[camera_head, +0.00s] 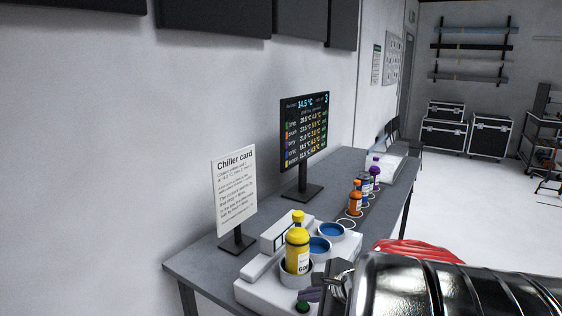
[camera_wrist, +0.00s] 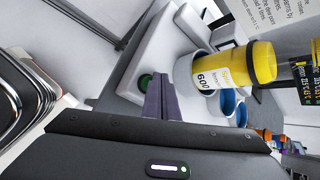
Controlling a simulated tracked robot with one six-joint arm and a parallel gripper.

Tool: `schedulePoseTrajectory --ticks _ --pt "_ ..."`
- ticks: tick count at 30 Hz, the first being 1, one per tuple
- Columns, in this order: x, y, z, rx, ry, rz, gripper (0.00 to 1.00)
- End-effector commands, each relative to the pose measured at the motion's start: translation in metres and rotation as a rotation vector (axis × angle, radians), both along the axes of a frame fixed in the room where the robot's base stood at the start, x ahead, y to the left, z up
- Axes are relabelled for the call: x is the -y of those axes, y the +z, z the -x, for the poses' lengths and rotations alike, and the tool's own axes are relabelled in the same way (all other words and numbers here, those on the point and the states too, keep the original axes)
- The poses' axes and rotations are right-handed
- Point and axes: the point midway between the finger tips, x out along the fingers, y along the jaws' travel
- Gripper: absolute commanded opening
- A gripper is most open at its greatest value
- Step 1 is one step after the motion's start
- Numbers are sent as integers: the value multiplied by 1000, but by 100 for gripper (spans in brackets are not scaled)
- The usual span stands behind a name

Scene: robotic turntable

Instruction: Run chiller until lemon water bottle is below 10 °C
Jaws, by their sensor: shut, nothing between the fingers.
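The yellow lemon bottle (camera_head: 298,240) stands upright in the front cup of the white chiller (camera_head: 262,292). Two blue-lined cups behind it look empty. In the wrist view the bottle (camera_wrist: 247,65) shows a white label reading 600. A round green button (camera_head: 303,306) is on the chiller's near edge; it also shows in the wrist view (camera_wrist: 146,82). My gripper (camera_head: 312,294) is shut and empty close beside the button; its fingertips (camera_wrist: 158,84) are just right of it. Whether they touch cannot be told. A monitor (camera_head: 304,130) shows about 14.5 °C at top and several coloured rows.
A Chiller card sign (camera_head: 235,190) stands left of the monitor. Orange (camera_head: 355,198), blue and purple bottles stand in a row along the grey table (camera_head: 335,178), with a white device (camera_head: 388,166) beyond. My arm fills the lower right. Open floor lies right of the table.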

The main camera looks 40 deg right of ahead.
Motion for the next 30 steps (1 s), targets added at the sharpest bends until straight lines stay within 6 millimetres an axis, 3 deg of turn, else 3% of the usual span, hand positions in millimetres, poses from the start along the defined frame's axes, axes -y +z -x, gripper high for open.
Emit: schedulePoseTrajectory --ticks 11,30 --pt "0 3 0 1 1 1 0" --pt "0 47 0 1 0 2 0"
